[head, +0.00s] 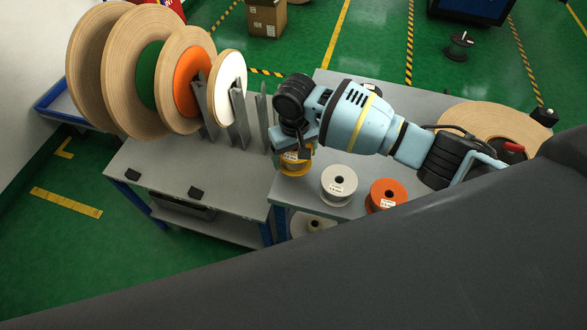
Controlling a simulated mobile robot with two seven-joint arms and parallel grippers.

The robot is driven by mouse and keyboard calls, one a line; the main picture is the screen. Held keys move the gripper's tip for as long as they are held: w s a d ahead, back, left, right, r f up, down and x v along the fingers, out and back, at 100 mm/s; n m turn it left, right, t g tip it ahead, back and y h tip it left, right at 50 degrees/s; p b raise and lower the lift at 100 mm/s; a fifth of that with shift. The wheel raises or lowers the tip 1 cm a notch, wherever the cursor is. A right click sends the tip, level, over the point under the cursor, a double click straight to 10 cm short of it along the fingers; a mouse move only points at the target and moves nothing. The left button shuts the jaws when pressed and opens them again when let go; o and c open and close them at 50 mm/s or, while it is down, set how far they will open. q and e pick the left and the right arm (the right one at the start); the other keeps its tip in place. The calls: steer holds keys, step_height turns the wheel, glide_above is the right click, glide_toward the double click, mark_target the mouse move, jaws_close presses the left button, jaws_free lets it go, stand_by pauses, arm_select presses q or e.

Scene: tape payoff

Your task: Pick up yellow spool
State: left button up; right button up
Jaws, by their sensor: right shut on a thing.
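The yellow spool (296,168) is at the left end of a row of spools near the table's left front corner. My right gripper (296,152) comes down on it from above, with the arm reaching in from the right. The gripper is shut on the yellow spool, and the wrist hides the spool's top and back. I cannot tell whether the spool's underside touches the table. My left gripper is not in view.
Large tape reels (107,72) stand upright on the left table (160,172). A flat wooden reel (500,121) lies at the right. Grey upright plates (238,117) stand left of my wrist.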

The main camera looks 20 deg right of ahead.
steer(key=w+d+b, duration=0.1)
steer(key=w, duration=0.2)
steer(key=w+d+b, duration=0.1)
steer(key=w, duration=0.2)
steer(key=w+d+b, duration=0.1)
steer(key=w, duration=0.2)
steer(key=shift+w+r, duration=0.35)
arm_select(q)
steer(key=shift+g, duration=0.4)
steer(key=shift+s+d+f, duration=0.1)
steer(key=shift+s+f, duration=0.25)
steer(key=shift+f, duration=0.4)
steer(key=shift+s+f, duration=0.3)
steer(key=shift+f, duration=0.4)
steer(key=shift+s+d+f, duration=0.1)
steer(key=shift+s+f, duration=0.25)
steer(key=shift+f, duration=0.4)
arm_select(e)
steer(key=shift+w+d+r, duration=0.15)
steer(key=shift+w+r, duration=0.1)
steer(key=shift+w, duration=0.25)
